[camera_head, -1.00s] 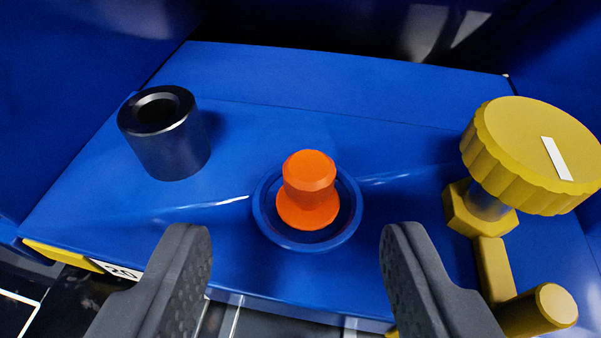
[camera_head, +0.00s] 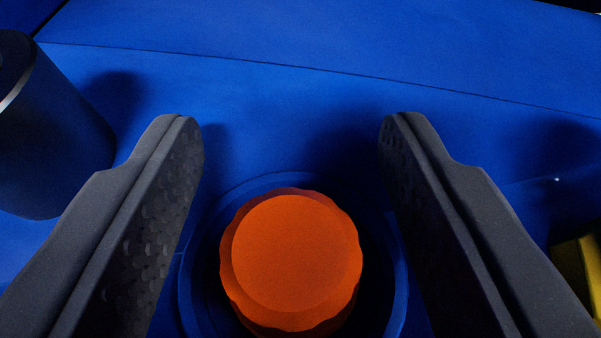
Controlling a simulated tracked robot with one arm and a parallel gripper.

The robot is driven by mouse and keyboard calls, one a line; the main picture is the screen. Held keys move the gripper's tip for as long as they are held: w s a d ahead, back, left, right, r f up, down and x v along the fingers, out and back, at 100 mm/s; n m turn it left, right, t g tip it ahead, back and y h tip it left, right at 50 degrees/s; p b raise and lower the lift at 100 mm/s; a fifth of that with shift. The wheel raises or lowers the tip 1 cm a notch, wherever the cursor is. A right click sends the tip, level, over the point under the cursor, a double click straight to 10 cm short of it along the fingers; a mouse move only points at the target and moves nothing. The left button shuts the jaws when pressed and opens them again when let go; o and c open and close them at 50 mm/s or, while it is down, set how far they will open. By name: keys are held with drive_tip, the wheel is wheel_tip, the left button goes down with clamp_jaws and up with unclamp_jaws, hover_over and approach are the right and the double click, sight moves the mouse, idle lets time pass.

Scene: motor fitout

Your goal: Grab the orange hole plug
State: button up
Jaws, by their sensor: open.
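The orange hole plug (camera_head: 292,254) sits upright in a round blue ring (camera_head: 203,262) on the blue surface, in the lower middle of the view. Its round, scalloped head faces me and hides most of its lower part. My gripper (camera_head: 292,125) is open. One dark grey finger stands on each side of the plug, with a visible gap between each finger and the head. The fingertips reach past the plug toward the far side, close over the blue surface.
A black hollow cylinder (camera_head: 48,140) stands at the left, close to my left finger. Part of a yellow fitting (camera_head: 578,270) shows at the right edge. The blue surface (camera_head: 290,95) beyond the fingertips is clear.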

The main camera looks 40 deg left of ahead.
drive_tip(key=shift+w+a, duration=0.2)
drive_tip(key=c, duration=1.1)
drive_tip(key=shift+o, duration=0.2)
drive_tip(key=shift+d+r, duration=0.1)
